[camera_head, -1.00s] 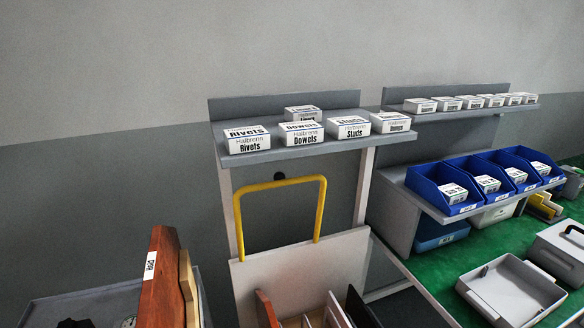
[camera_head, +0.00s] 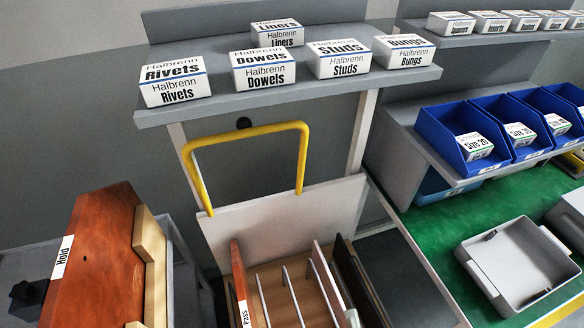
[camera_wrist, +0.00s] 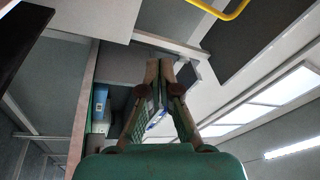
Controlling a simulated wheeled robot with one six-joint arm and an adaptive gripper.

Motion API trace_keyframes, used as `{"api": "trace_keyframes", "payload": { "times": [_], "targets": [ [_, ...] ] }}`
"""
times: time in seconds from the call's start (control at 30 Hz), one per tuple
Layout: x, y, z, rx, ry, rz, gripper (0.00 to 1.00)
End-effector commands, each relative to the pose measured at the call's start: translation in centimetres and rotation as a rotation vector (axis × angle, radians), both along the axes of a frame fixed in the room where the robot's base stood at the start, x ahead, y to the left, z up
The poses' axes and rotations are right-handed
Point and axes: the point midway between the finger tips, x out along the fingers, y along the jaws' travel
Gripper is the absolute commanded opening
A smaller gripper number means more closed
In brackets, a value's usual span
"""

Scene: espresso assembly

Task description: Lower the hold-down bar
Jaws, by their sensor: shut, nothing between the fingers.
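A yellow U-shaped bar (camera_head: 247,131), the likely hold-down bar, stands raised with its crosspiece at the top. Its legs come down to the pale back panel (camera_head: 330,207) of a rack. Part of a yellow bar also shows at the top edge of the wrist view (camera_wrist: 222,12). My gripper (camera_wrist: 159,66) is shut and empty in the wrist view, below and left of that yellow bar and apart from it. My gripper is not visible in the head view.
The rack (camera_head: 270,285) holds upright boards, one labelled Pass, between thin dividers. A shelf of labelled boxes (camera_head: 265,75) overhangs behind the bar. A reddish-brown board labelled Hold (camera_head: 100,250) stands left. Blue bins (camera_head: 460,140) and a grey tray (camera_head: 515,270) are right.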

Motion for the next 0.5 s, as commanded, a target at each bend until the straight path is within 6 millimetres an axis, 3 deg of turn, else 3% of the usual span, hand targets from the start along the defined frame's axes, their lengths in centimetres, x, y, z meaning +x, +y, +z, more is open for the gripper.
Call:
{"api": "trace_keyframes", "payload": {
  "times": [0.03, 0.27, 0.5],
  "targets": [
    [1.6, 0.7, 0.3, 0.07, -0.026, 0.026, 0.0],
    [8.1, 4.0, 2.1, 0.429, -0.11, 0.163, 0.0],
    [14.6, 8.1, 5.4, 0.796, -0.179, 0.348, 0.0]
  ]
}}
